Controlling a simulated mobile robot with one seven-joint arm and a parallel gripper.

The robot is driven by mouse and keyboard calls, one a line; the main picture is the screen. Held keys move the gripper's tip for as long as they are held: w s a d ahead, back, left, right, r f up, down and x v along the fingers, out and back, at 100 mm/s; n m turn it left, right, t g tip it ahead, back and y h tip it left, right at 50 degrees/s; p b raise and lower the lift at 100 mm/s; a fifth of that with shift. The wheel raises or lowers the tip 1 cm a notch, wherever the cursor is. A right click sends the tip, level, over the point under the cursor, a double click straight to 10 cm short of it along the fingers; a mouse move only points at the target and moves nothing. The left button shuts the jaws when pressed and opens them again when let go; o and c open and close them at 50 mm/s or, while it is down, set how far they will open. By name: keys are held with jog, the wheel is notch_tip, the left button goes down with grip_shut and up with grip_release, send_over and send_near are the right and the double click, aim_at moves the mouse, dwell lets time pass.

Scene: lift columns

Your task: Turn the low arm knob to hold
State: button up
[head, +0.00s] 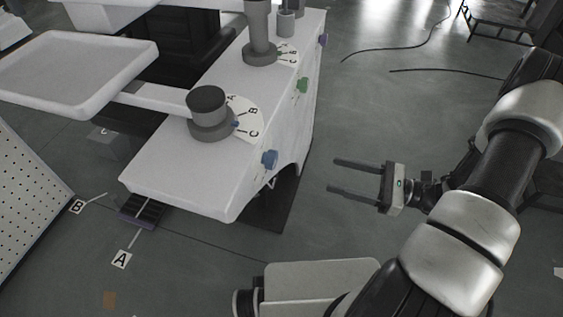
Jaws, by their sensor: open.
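A white bench unit (165,165) stands left of centre, with a blue knob (269,158), a green knob (302,85) and a purple knob (323,40) along its right side. The nearest grey column (208,112) is short and carries a white arm with a tray. Its lettered dial (245,112) shows A and C, with a small blue pointer (236,124) beside the column. I cannot read a "hold" label. My gripper (333,175) is open and empty, right of the blue knob and apart from it, its fingers pointing left.
A white tray (75,70) hangs out to the left on the near arm. A taller grey column (260,35) with its own dial stands behind. Floor markers A (121,259) and B (77,206) lie at lower left. Cables (420,50) cross the floor at upper right.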

aim_at(276, 159)
jog(key=b+x, duration=0.2)
jog(key=x, duration=1.4)
jog(key=c, duration=1)
jog(key=shift+c, duration=0.2)
